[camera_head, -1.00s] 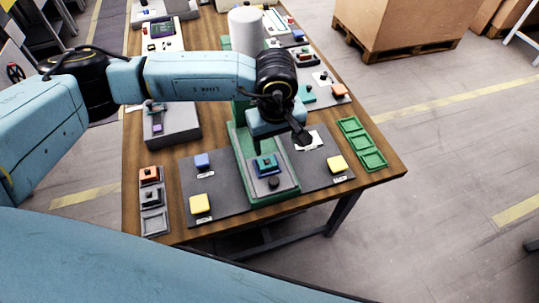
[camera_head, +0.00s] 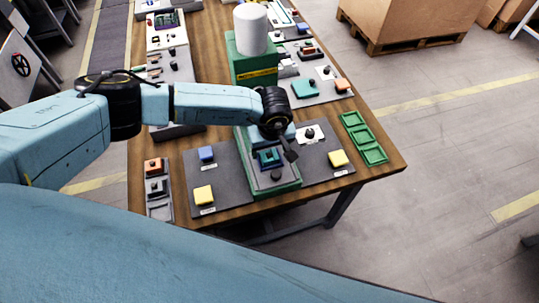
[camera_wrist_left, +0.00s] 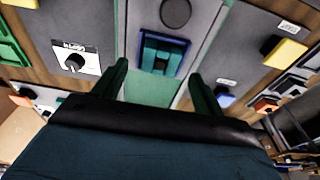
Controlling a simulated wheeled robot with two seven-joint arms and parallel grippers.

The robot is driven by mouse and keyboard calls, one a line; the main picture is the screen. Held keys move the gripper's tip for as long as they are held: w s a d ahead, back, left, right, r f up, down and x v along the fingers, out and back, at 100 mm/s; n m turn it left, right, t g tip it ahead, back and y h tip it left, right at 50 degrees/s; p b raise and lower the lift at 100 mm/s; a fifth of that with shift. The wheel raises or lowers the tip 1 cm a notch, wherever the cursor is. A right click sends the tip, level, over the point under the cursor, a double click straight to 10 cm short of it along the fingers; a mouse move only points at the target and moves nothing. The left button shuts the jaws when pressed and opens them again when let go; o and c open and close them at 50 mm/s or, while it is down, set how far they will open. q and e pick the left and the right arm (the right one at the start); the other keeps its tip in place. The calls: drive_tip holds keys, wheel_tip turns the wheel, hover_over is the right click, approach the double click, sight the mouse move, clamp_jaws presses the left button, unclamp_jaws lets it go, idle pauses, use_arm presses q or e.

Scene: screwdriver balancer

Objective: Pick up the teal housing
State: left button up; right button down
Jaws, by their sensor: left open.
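A teal housing (camera_head: 268,157) sits in a blue square frame on the grey plate of the green fixture (camera_head: 287,188). It also shows in the left wrist view (camera_wrist_left: 160,54), just beyond the fingertips. My left gripper (camera_wrist_left: 159,72) is open, with one green finger on each side and nothing between them. It is above the fixture, on the far side of the housing in the head view, where its fingers are mostly hidden by the wrist. Another teal block (camera_head: 304,88) lies on a grey mat farther back. My right gripper is not in view.
Yellow blocks (camera_head: 204,194) and (camera_head: 338,158), a blue block (camera_head: 206,153) and a black knob on a white card (camera_head: 309,133) flank the fixture. A green tray (camera_head: 374,153) lies at the right edge. A green post with a white cylinder (camera_head: 250,28) stands behind.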

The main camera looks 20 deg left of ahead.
use_arm(q)
drive_tip(key=shift+a+f, duration=0.1)
drive_tip(key=shift+f, duration=0.75)
drive_tip(key=shift+w, duration=0.1)
drive_tip(key=c, duration=1.1)
drive_tip(key=shift+r, duration=0.1)
